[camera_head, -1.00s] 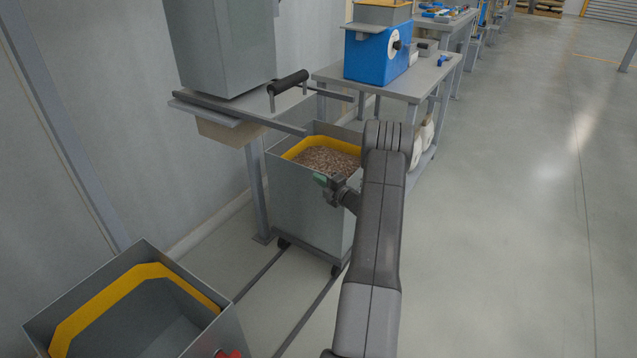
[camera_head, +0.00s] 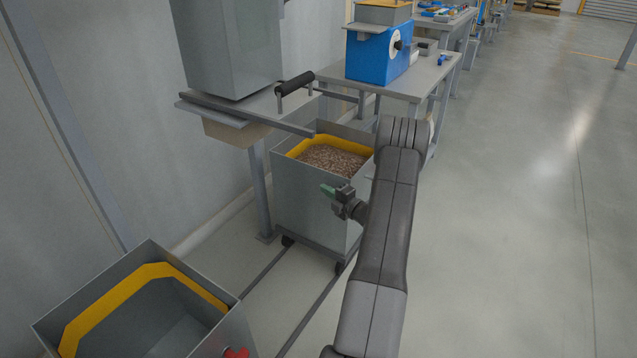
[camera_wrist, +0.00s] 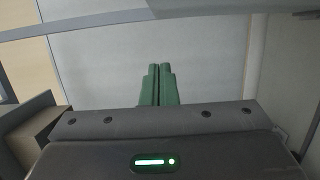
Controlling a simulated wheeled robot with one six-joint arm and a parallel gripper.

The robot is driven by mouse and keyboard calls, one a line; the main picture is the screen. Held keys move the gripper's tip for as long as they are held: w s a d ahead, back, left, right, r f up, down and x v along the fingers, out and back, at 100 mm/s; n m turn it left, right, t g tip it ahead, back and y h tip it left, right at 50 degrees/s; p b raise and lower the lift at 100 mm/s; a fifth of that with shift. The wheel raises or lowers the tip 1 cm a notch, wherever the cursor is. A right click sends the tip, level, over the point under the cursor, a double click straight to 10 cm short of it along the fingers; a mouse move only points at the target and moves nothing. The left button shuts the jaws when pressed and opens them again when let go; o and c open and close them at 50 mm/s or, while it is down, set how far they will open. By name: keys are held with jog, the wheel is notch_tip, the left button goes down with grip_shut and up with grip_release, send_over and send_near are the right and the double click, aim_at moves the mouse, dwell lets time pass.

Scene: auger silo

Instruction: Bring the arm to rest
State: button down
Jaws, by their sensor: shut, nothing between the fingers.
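My gripper (camera_head: 327,190) has green fingers and is in front of the filled grey bin (camera_head: 310,206), below its rim in the head view. In the wrist view its two green fingers (camera_wrist: 159,84) lie side by side, shut, with nothing held. My dark grey arm reaches up from the bottom of the head view and bends back to the gripper. The arm covers part of the bin's right side. Whether the gripper touches the bin cannot be told.
The filled bin stands on castors over floor rails, holding brown pellets (camera_head: 330,160). An empty grey bin (camera_head: 215,345) with a yellow band is at lower left. Above is a silo (camera_head: 230,45) with a black-handled slide gate (camera_head: 296,83). A workbench (camera_head: 425,75) stands behind. The right floor is clear.

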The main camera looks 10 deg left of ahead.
jog(key=v, duration=0.5)
jog(key=shift+s, duration=0.15)
